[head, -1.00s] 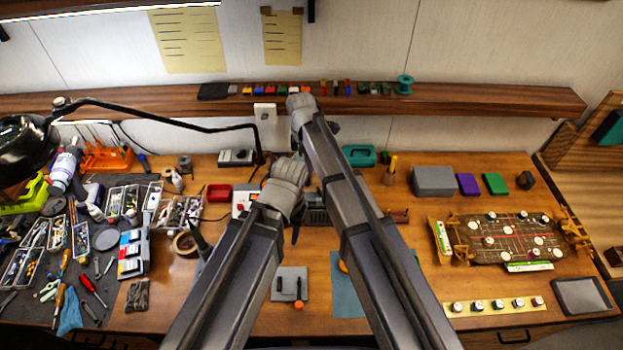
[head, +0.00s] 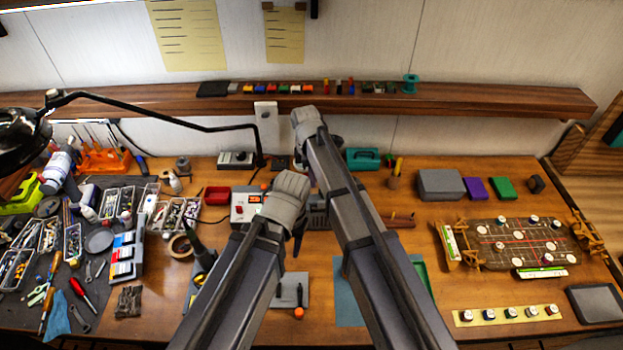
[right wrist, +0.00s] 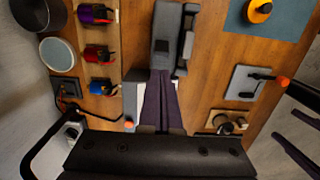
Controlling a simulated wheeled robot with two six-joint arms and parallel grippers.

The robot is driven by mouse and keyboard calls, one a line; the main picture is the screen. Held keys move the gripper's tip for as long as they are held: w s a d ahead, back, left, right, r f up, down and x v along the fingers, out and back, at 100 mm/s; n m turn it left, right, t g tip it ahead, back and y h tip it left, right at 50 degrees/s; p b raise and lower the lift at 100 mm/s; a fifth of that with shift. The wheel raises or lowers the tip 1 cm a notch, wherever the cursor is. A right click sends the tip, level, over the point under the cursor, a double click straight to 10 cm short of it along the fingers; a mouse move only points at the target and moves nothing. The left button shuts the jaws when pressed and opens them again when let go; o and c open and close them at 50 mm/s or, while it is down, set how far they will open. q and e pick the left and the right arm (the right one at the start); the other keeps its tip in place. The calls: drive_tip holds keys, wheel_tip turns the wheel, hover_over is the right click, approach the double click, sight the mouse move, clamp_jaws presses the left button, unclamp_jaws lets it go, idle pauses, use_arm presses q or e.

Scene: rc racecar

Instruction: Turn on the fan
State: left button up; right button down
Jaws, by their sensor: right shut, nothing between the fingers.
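I cannot pick out a fan for certain. A dark grey boxy device (head: 318,214), partly hidden by my right arm, stands mid-table; a grey housing with a black recess, possibly the same device, shows in the right wrist view (right wrist: 164,48). Beside it is a white box with a red display (head: 242,208). My right gripper (right wrist: 161,74) is shut and empty, its purple fingers pointing at the grey housing; I cannot tell whether they touch. In the head view its fingers are hidden by the arm. My left gripper (head: 298,243) hangs over the table before the white box; its jaw opening is unclear.
A black lamp arm (head: 160,115) reaches over the left rear. Tools and part trays (head: 70,240) crowd the left. A shelf (head: 480,98) spans the back.

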sight(319, 191)
drive_tip(key=f+b, duration=0.1)
drive_tip(key=f, duration=0.1)
drive_tip(key=f+b, duration=0.2)
drive_tip(key=shift+d+f, duration=0.2)
drive_tip(key=shift+f, duration=0.05)
drive_tip(key=shift+d+r+y, duration=0.25)
drive_tip(key=shift+d+y, duration=0.1)
drive_tip(key=shift+y, duration=0.45)
drive_tip(key=shift+d, duration=0.1)
drive_tip(key=shift+d+r+y, duration=0.15)
drive_tip(key=shift+d+y, duration=0.2)
drive_tip(key=shift+y, duration=0.55)
drive_tip(key=shift+d+y+b, duration=0.6)
drive_tip(key=shift+y+b, duration=0.1)
drive_tip(key=shift+y, duration=0.5)
drive_tip(key=shift+d+y+b, duration=0.5)
drive_tip(key=shift+y+b, duration=0.6)
drive_tip(key=shift+a+r+p, duration=0.15)
drive_tip(key=shift+r+p, duration=0.1)
drive_tip(key=shift+p, duration=0.1)
